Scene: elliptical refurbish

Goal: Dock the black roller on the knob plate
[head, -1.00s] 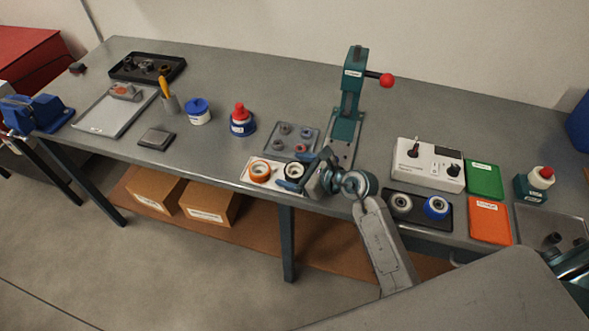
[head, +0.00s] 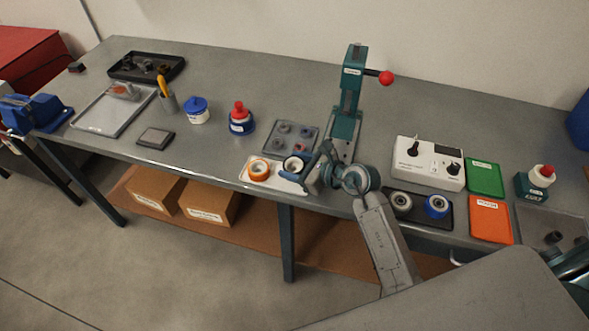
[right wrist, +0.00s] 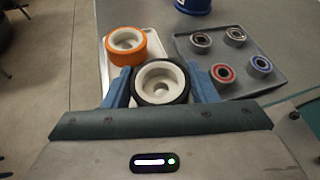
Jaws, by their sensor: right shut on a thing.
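The black roller (head: 293,165), a black ring with a white hub, is between the blue fingers of my right gripper (head: 308,163). In the right wrist view the black roller (right wrist: 160,83) sits upright between the two fingers (right wrist: 160,88), which are shut on its sides. It is over the right part of a white plate (head: 252,184); any gap below it is hard to judge. An orange roller (head: 259,171) stands on that plate to its left. I cannot tell for sure which plate is the knob plate. My left gripper is not in view.
A grey tray with several bearings (head: 290,121) lies just behind. A teal press (head: 348,105) with a red-knobbed lever stands behind right. Right of my arm are a dark mat with two wheels (head: 418,216) and a white control box (head: 428,163). The bench's left-middle has free room.

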